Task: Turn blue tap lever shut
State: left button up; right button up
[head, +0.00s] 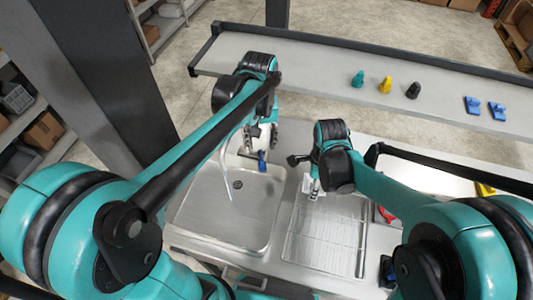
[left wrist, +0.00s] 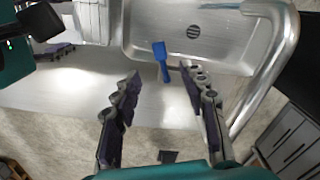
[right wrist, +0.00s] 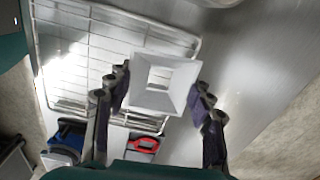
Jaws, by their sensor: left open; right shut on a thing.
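The blue tap lever (head: 262,160) is at the back edge of the steel sink (head: 258,205), beside the curved tap spout (head: 226,172). In the left wrist view the lever (left wrist: 161,60) stands out over the rim, with the spout (left wrist: 270,80) to its right. My left gripper (left wrist: 160,78) is open, its fingertips either side of the lever's near end; contact is not clear. It shows in the head view (head: 262,138) just behind the lever. My right gripper (right wrist: 160,82) is shut on a pale square hollow piece (right wrist: 165,84), held above the counter.
A wire rack (head: 325,238) lies right of the sink, below my right gripper. A back shelf (head: 330,68) holds teal, yellow and black pieces and two blue ones (head: 484,106). A red-handled item (right wrist: 145,143) lies near the rack. The sink basin looks empty.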

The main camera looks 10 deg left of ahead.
aim_at(262, 166)
pick_arm(q)
jog(key=f+b, duration=0.1)
jog(key=f, duration=0.3)
jog(key=f+b, duration=0.1)
jog(key=f, duration=0.3)
jog(key=f+b, duration=0.1)
jog(key=f, duration=0.3)
jog(key=shift+w, duration=0.25)
pick_arm(e)
jog(key=f, duration=0.3)
jog(key=shift+w, duration=0.3)
pick_arm(q)
grip_shut()
